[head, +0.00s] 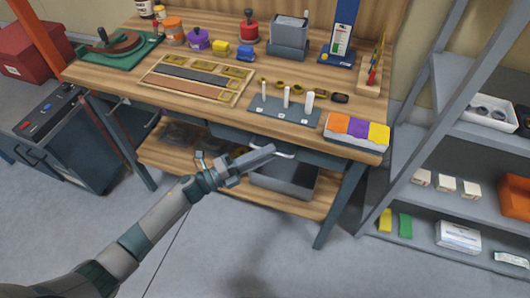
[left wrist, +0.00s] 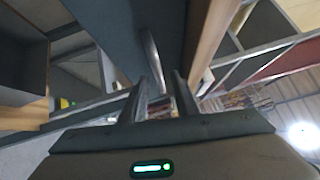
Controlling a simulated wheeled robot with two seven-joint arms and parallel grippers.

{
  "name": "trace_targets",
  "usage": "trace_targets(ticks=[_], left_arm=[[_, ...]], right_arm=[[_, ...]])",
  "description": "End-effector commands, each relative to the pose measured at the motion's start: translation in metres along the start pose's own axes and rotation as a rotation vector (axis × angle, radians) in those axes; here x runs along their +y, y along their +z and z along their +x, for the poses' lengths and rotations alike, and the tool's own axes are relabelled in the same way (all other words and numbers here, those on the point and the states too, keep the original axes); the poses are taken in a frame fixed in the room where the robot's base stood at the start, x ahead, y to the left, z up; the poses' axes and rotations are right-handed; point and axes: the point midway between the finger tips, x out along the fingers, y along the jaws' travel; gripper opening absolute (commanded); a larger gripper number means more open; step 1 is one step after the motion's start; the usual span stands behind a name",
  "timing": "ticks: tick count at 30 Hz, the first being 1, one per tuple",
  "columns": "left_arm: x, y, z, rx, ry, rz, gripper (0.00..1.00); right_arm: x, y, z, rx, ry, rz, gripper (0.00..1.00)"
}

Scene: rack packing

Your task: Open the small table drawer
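The table drawer (head: 318,159) is a dark blue-grey front under the wooden tabletop, with a pale curved handle (head: 286,153). It looks shut. My left gripper (head: 270,152) is just left of this handle, below the front edge of the tabletop. In the left wrist view, the two fingers (left wrist: 160,98) are apart, and the handle (left wrist: 152,62) shows as a light bar between and just beyond their tips. I cannot tell whether either finger touches it. The drawer front (left wrist: 112,35) fills the upper middle of that view. My right gripper is not in view.
The workbench top (head: 215,110) carries a strip tray, a peg rack (head: 270,112), coloured boxes and jars. A grey bin (head: 275,185) stands on the lower shelf below my gripper. A metal rack (head: 430,195) stands at the right. The floor in front is clear.

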Motion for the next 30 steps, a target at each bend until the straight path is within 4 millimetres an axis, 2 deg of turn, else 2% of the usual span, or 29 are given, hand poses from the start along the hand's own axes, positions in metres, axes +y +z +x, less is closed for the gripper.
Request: trace_targets(ticks=[8, 12, 23, 26, 30], left_arm=[[0.000, 0.000, 0.001, 0.000, 0.000, 0.000, 0.28], [0.000, 0.000, 0.000, 0.000, 0.000, 0.000, 0.00], [-0.001, -0.004, -0.003, 0.000, 0.001, -0.001, 0.00], [-0.002, -0.009, -0.009, 0.000, 0.002, -0.002, 0.00], [-0.005, -0.022, -0.022, 0.000, 0.002, -0.004, 0.00]], right_arm=[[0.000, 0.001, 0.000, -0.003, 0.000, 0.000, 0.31], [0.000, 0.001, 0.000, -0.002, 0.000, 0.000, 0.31], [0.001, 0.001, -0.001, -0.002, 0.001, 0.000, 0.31], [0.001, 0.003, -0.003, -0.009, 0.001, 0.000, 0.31], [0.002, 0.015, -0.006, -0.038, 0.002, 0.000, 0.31]])
